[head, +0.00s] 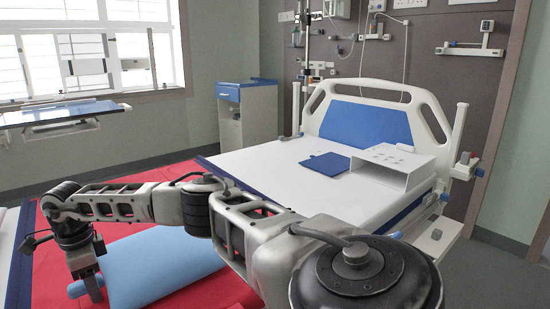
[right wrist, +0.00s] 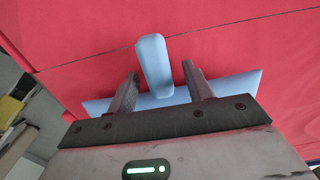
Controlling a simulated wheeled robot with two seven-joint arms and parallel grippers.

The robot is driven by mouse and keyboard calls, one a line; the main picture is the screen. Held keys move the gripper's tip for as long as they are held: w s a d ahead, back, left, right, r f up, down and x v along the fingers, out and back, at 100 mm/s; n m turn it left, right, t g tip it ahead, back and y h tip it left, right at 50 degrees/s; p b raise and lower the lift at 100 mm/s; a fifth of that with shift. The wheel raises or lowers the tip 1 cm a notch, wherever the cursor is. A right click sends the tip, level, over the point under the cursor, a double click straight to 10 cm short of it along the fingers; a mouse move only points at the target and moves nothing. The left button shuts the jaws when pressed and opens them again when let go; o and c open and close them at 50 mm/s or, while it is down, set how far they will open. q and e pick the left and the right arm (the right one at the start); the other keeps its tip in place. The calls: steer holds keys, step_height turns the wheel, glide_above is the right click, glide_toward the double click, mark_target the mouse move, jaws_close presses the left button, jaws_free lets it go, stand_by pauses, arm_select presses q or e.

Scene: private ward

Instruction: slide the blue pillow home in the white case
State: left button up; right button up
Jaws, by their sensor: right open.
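The blue pillow (head: 165,268) lies on a red surface at the lower left of the head view, partly hidden behind my right arm. A blue upright grip piece stands at its left end and shows in the right wrist view (right wrist: 154,65). My right gripper (head: 85,287) points down there. In the right wrist view the gripper (right wrist: 160,76) is open, with one finger on each side of the grip piece. The white case (head: 400,158) is a box on the white bed top, with an open end facing the front. My left gripper is out of view.
A dark blue flat piece (head: 325,163) lies left of the case on the white bed top (head: 270,165). The headboard (head: 365,118) stands behind. A cabinet (head: 247,115) stands at the back, left of the bed. Bare white bed top lies left of the case.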

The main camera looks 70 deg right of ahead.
jaws_close()
steer(key=shift+r+p, duration=2.25)
steer(key=shift+r, duration=0.35)
